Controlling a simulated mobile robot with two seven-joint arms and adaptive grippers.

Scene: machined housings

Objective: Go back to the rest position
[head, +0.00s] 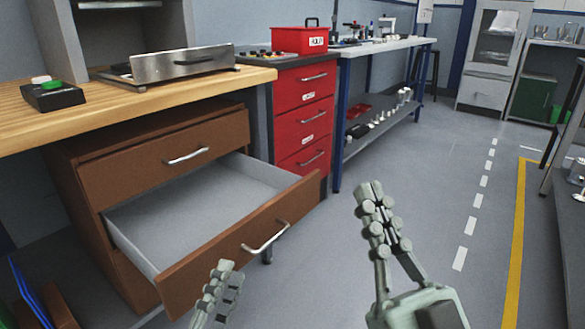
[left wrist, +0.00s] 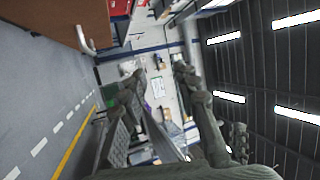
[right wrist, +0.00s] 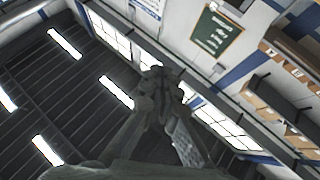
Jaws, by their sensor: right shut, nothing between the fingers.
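My left gripper (head: 226,272) shows at the bottom of the head view, in front of the open brown drawer's front. In the left wrist view its two fingers (left wrist: 160,75) stand apart with nothing between them. My right gripper (head: 372,194) points up over the grey floor, right of the drawer. Its fingertips meet, and in the right wrist view they are together (right wrist: 158,78) and empty. I cannot tell whether the left gripper touches the drawer front; in the left wrist view a drawer handle (left wrist: 86,40) lies off to the upper left.
The brown drawer (head: 270,232) is pulled out and looks empty. Above it a wooden worktop (head: 115,115) carries a metal tray-like box (head: 182,64) and a button box (head: 52,95). A red cabinet (head: 304,115) stands behind. The floor (head: 430,185) at right is clear.

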